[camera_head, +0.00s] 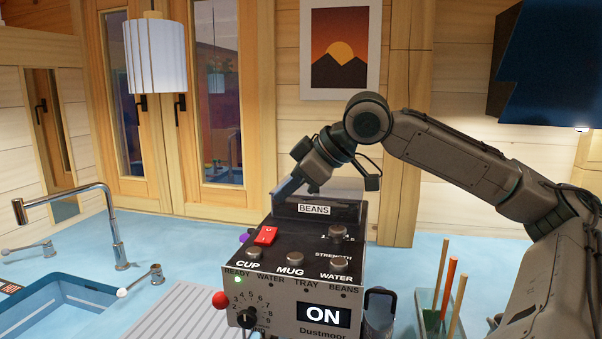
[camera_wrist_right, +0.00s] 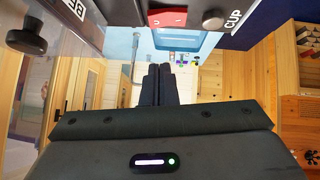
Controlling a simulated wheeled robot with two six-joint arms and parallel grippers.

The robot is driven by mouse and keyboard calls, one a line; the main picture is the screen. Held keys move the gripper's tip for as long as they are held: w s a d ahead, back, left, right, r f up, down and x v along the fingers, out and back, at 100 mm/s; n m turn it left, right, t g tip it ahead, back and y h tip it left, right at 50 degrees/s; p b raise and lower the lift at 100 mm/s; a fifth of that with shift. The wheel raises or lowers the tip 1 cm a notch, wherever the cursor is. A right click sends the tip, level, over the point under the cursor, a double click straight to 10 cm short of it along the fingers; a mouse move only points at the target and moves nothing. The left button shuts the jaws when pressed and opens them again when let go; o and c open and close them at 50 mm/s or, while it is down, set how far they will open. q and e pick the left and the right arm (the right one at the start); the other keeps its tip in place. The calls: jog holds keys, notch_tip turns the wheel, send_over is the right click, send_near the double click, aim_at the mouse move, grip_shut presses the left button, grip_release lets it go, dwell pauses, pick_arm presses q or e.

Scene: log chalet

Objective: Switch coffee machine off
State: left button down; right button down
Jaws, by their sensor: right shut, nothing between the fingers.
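The coffee machine (camera_head: 277,296) stands on the blue counter, with a lit display (camera_head: 323,315) reading ON and a green light (camera_head: 238,279) by READY. A red rocker switch (camera_head: 265,236) sits on its top at the left, behind the CUP button (camera_head: 254,253). My right gripper (camera_head: 284,190) is shut and empty, above the back left of the machine, apart from the switch. My left gripper is not in view.
The BEANS hopper (camera_head: 320,210) rises at the machine's back, close to my right gripper. A red-knobbed lever (camera_head: 220,299) sticks out at its left. A glass holder with sticks (camera_head: 437,310) stands at right. A sink (camera_head: 58,304) and tap (camera_head: 110,225) are at left.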

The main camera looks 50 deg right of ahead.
aim_at(264, 229)
jog(key=p+x, duration=0.1)
jog(key=x, duration=0.3)
jog(key=shift+s, duration=0.1)
jog(key=shift+d+f+b, duration=0.1)
jog(key=shift+f+b, duration=0.7)
jog(key=shift+f, duration=0.15)
jog(key=shift+d+f+b, duration=0.15)
jog(key=shift+f+b, duration=0.5)
jog(key=shift+d+f, duration=0.1)
jog(key=shift+f, duration=0.2)
jog(key=shift+b, duration=0.3)
